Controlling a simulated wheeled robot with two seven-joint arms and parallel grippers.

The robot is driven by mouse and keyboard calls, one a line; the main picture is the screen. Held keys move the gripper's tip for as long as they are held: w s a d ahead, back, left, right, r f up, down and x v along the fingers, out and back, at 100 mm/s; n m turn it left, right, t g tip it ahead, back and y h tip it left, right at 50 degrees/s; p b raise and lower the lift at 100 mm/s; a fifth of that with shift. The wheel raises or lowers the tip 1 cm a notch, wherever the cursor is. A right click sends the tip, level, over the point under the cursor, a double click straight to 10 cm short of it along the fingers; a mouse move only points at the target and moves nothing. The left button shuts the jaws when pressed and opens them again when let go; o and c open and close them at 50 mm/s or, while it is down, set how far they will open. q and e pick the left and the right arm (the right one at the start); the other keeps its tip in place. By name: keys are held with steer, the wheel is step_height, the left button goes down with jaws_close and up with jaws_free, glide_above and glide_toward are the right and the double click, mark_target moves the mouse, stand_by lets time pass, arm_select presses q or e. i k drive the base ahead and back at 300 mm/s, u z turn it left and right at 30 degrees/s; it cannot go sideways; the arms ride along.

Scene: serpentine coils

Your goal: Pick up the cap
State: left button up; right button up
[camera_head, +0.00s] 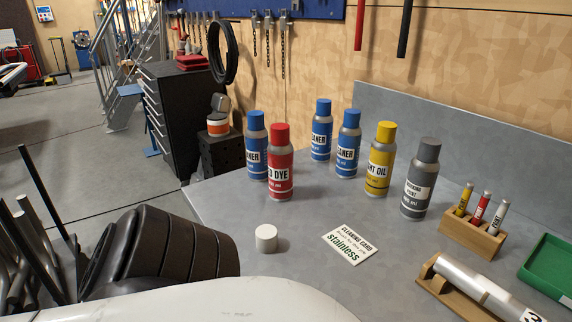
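A small white cylindrical cap (266,239) stands on the grey table (310,285), near its front left part. Nothing touches it. A white card (350,243) with green lettering lies flat to its right. Neither of my grippers shows in the head view. A white rounded surface at the bottom edge hides the near edge of the table.
Behind the cap stand a red bottle (281,165), blue bottles (257,150), a yellow bottle (380,160) and a grey bottle (420,180). At right are a wooden tube rack (472,235), a silver cylinder (475,284) on a wooden stand and a green tray (545,285).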

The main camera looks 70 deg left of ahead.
mark_target(266, 235)
steer(key=k, duration=1)
steer(key=u, duration=0.75)
